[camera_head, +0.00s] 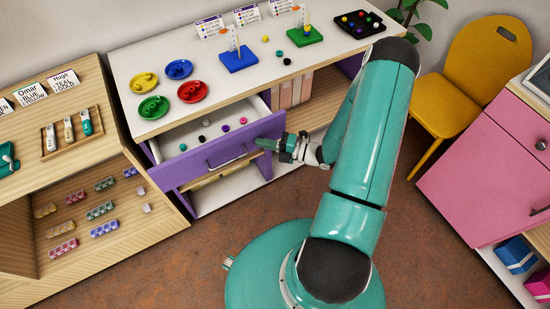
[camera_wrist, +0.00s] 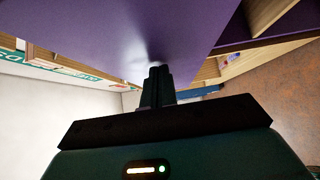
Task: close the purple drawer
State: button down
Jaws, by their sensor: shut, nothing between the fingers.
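The purple drawer (camera_head: 196,166) is pulled out of the white-topped cabinet. Its inside shows, with several small beads in white, black and pink. The exact contact is hard to tell.
The cabinet top (camera_head: 200,100) above the drawer holds coloured dishes (camera_head: 179,69), bead boards (camera_head: 238,57) and a black tray (camera_head: 358,24). A wooden shelf unit (camera_head: 75,205) stands at the left. A yellow chair (camera_head: 445,98) and pink cabinet (camera_head: 490,165) stand at the right. Brown floor (camera_head: 190,275) lies open in front.

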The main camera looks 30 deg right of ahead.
jog(key=w, duration=1.1)
jog(key=shift+w, duration=0.35)
jog(key=shift+w+r, duration=0.1)
jog(key=shift+w, duration=0.35)
jog(key=shift+w, duration=0.15)
jog(key=shift+a, duration=0.1)
